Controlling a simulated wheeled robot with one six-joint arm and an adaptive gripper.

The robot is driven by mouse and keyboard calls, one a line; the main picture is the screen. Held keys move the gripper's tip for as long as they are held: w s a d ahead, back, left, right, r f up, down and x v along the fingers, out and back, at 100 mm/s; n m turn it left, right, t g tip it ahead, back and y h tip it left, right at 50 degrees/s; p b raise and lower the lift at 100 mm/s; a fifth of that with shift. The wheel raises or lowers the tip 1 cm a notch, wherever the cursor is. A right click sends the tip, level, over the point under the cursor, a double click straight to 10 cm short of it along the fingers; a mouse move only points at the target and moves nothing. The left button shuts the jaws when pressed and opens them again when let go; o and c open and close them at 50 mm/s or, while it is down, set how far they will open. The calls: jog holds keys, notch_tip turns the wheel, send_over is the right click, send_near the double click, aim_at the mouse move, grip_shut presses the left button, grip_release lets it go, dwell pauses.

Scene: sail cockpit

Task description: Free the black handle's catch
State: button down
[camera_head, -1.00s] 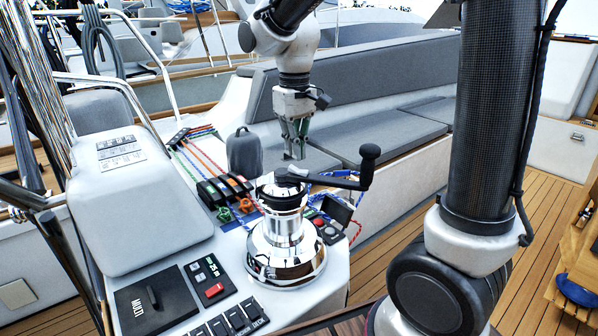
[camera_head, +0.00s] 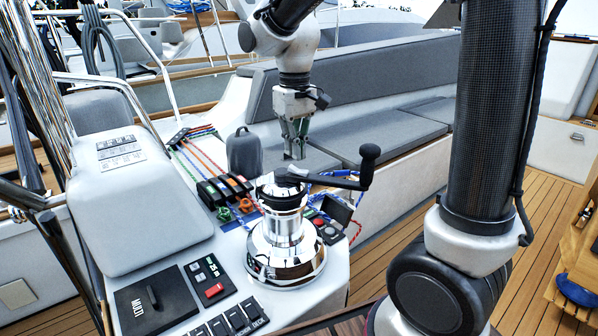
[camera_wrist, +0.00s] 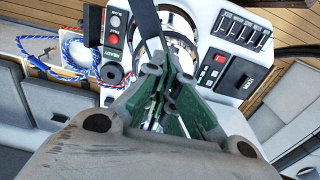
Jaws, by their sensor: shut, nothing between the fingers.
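A winch handle (camera_head: 335,180) with a black crank arm and an upright black knob (camera_head: 370,155) is seated on the chrome winch (camera_head: 284,248). In the wrist view its arm (camera_wrist: 147,22) reaches up from my fingertips, which hide its near end. My gripper (camera_head: 296,152) points down, shut and empty, above and behind the winch top. In the wrist view my gripper (camera_wrist: 166,75) covers part of the winch. Whether it touches the handle I cannot tell. A row of rope clutches (camera_head: 222,192) with dark handles stands left of the winch. No catch is clear to see.
A switch panel (camera_head: 208,278) and a black MULTI unit (camera_head: 153,302) lie in front left of the winch. A red-button control (camera_head: 319,222) and loose ropes lie to its right. A grey bag-like cover (camera_head: 244,153) stands behind. Grey seats (camera_head: 375,140) run along the back.

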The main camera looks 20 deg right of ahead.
aim_at(295, 169)
jog(key=shift+f, duration=1.65)
dwell(0.6)
jog(key=shift+r, duration=3.5)
